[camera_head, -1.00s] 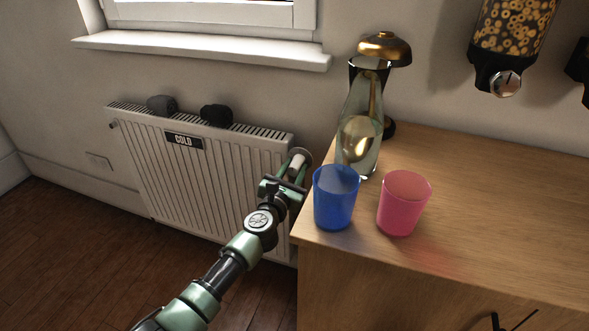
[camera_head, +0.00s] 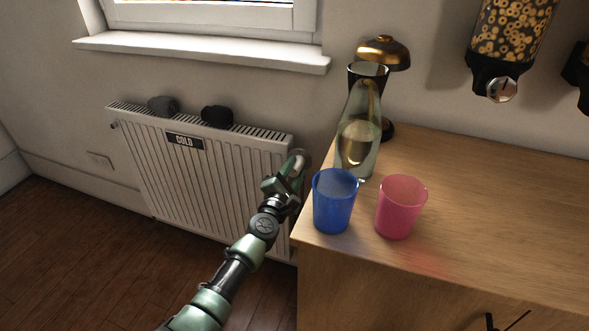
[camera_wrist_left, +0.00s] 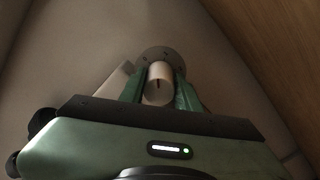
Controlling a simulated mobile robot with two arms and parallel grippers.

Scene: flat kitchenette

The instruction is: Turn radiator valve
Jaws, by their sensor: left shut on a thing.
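The white radiator (camera_head: 200,180) hangs on the wall under the window, with a "COLD" sign (camera_head: 184,141) on its front. The radiator valve (camera_head: 299,163) is at its upper right end, beside the cabinet, and is partly covered by my left gripper (camera_head: 293,166). In the left wrist view the valve knob (camera_wrist_left: 158,86) is white with a dark mark on its face. The green fingers of my left gripper (camera_wrist_left: 159,92) are on both sides of the knob, shut on it. My right gripper is in neither view.
A wooden cabinet (camera_head: 480,200) stands close to the right of the valve. On it are a blue cup (camera_head: 335,205), a pink cup (camera_head: 401,210), a glass carafe (camera_head: 357,140) and a brass-topped lamp (camera_head: 383,52). Two dark rolled items (camera_head: 216,116) lie on the radiator.

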